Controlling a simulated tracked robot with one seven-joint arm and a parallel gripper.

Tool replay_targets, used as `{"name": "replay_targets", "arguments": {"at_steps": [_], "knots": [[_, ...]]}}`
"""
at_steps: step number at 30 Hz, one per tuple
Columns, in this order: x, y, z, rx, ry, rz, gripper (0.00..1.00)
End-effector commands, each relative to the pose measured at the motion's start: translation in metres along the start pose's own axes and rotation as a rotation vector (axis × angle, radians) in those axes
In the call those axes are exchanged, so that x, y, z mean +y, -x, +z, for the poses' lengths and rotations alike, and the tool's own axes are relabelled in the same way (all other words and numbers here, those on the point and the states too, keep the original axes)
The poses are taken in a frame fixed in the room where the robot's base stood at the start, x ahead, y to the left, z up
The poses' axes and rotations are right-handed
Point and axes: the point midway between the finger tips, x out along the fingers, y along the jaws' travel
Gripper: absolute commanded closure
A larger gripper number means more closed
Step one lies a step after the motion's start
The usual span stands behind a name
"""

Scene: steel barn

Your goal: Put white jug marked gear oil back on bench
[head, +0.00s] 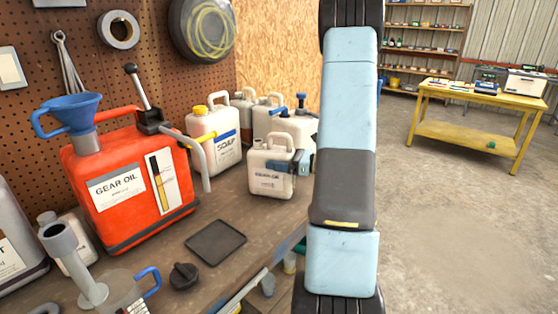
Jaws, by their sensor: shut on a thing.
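The white jug marked gear oil (268,180) is upright at the bench's right edge, in front of other white jugs. My gripper (285,167) reaches in from the right, partly hidden behind my blue and grey arm, and is shut on the jug's right side. The jug's base is at or very near the brown bench (225,205); I cannot tell whether it touches. A larger red container (125,210), also marked gear oil, stands to the left with a blue funnel on top.
A soap jug (213,145) and several white jugs stand close behind. A dark square pad (215,242) and a black cap (183,276) lie in front. A clear pitcher (130,295) is at lower left. A yellow table (475,135) stands far right across open floor.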

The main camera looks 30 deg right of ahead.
Motion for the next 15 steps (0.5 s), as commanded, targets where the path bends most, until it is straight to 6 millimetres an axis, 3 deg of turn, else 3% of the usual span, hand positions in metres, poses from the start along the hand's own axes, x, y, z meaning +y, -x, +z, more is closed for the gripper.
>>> {"name": "replay_targets", "arguments": {"at_steps": [9,10,15], "knots": [[0.0001,0.0,-0.002,-0.001,0.001,0.0,0.72],[0.0002,0.0,-0.0027,0.0,0.001,0.0,0.05],[0.0002,-0.0001,-0.0024,-0.001,0.001,0.0,0.0]]}}
